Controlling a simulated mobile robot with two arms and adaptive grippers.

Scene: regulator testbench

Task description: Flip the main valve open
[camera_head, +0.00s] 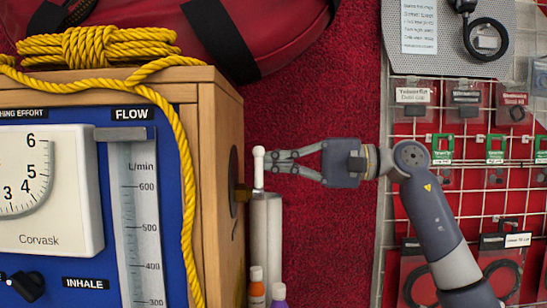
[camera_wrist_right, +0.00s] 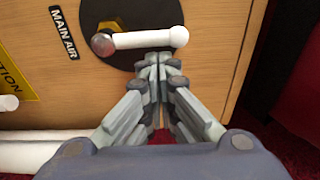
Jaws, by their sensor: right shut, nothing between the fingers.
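The main valve's white lever (camera_wrist_right: 145,40) lies across a black round plate (camera_wrist_right: 130,65) on the wooden side panel, next to a "MAIN AIR" label (camera_wrist_right: 64,32). Its pivot end is at the left and its rounded white tip at the right. In the head view the lever (camera_head: 258,166) shows as a short white piece beside the box's right side. My right gripper (camera_head: 271,162) is shut and empty. In the wrist view its fingertips (camera_wrist_right: 159,60) are just below the lever; I cannot tell whether they touch it. My left gripper is not in view.
The wooden testbench (camera_head: 218,130) with its blue panel and flow gauge fills the left. A light cylinder (camera_head: 266,225) and small bottles (camera_head: 257,290) stand below the lever. A yellow rope (camera_head: 170,110) hangs over the box. A wire rack (camera_head: 470,190) stands at right.

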